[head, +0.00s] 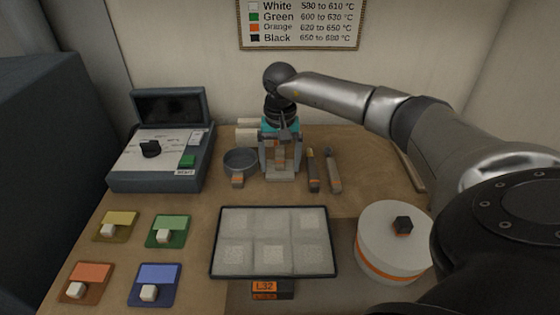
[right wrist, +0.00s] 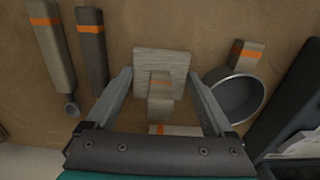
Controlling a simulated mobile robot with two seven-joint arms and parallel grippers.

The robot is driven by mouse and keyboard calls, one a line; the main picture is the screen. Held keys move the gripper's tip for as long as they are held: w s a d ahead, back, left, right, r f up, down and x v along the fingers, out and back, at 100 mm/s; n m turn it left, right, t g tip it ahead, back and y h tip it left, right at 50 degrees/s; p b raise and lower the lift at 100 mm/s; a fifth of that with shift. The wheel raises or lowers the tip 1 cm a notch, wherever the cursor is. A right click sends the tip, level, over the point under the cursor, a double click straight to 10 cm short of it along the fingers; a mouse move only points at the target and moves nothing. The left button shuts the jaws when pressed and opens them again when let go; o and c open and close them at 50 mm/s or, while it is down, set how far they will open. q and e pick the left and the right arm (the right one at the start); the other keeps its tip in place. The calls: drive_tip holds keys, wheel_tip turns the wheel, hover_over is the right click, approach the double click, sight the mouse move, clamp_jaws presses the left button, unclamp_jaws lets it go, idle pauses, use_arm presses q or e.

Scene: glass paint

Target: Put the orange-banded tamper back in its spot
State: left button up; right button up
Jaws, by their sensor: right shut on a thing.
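The orange-banded tamper (right wrist: 160,82) is a pale block with a square plate and a narrower handle crossed by an orange band. My right gripper (right wrist: 160,84) is shut on it, with one finger at each side of the plate in the right wrist view. In the head view the right gripper (head: 281,160) points down over the back of the table, and the tamper (head: 280,176) shows partly between its fingers. The fingers hide part of it. I cannot tell whether it touches the table. My left gripper is not in view.
A round sieve (head: 240,161) is close on the left; two banded tools (head: 313,172) (head: 334,172) lie on the right. A tray of pale cells (head: 218,262) is in front. A control box (head: 160,150), coloured cards (head: 170,231) and a white drum (head: 385,245) stand around.

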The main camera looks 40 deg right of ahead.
drive_tip(key=o, duration=0.9)
wheel_tip(320, 180, up, 15)
drive_tip(key=shift+r+p, duration=0.15)
drive_tip(key=shift+p, duration=0.95)
drive_tip(key=shift+r, duration=0.1)
